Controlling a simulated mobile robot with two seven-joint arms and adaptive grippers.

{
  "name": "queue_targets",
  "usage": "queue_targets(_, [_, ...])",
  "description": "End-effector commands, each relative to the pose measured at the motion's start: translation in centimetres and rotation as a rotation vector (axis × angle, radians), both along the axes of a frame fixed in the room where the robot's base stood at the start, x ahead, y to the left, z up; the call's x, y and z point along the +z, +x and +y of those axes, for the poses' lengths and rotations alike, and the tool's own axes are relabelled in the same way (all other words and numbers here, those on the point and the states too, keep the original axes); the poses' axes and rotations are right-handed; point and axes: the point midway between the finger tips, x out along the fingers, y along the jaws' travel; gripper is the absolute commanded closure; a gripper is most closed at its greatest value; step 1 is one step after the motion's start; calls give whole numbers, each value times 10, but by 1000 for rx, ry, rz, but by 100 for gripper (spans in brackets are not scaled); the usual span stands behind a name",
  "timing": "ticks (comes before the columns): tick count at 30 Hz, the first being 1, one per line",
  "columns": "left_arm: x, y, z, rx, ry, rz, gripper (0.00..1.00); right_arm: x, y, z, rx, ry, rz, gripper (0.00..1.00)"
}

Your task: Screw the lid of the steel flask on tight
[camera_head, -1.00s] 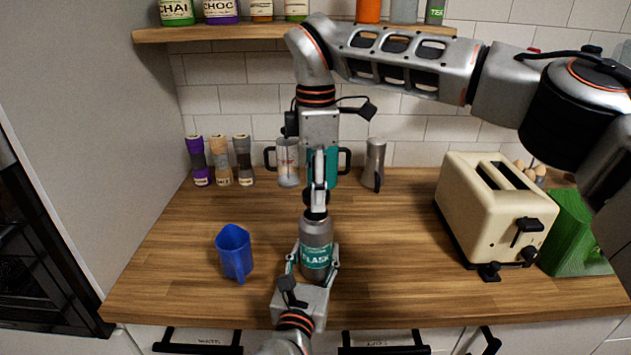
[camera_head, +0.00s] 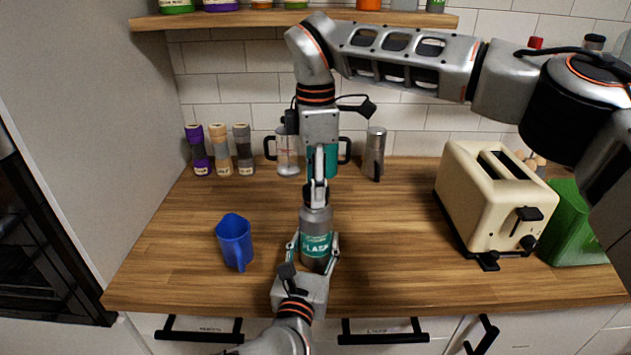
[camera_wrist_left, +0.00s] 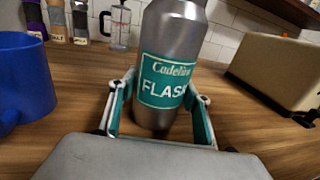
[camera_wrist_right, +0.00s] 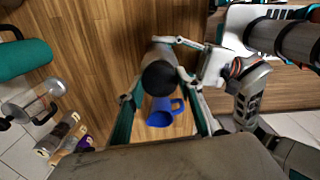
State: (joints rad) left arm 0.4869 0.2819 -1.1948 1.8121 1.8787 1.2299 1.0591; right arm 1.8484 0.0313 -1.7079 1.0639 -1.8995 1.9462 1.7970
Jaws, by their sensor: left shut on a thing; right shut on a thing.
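The steel flask (camera_head: 316,222) stands upright on the wooden counter, a grey cylinder with a teal label. It also shows in the left wrist view (camera_wrist_left: 172,35), its top cut off. My left gripper (camera_head: 315,258) is shut around the flask's lower body, one finger on each side. My right gripper (camera_head: 317,188) points straight down from above and is shut on the dark lid (camera_wrist_right: 160,78) at the flask's top. In the head view the right fingers largely hide the lid, so I cannot tell how tightly it sits.
A blue cup (camera_head: 234,242) stands left of the flask. A cream toaster (camera_head: 490,205) and a green block-like object (camera_head: 575,230) are at right. A French press (camera_head: 288,158), a steel pitcher (camera_head: 375,155) and several shakers (camera_head: 220,150) line the back. Counter between flask and toaster is clear.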

Motion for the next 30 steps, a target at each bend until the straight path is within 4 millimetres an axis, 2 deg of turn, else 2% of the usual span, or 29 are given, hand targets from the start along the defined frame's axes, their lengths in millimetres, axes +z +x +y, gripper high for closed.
queue_targets(11, [0,0,0,0,0,0,91,0,0,0,0,0,0,79])
queue_targets(30, [0,0,0,0,0,0,91,-11,0,0,0,0,1,79])
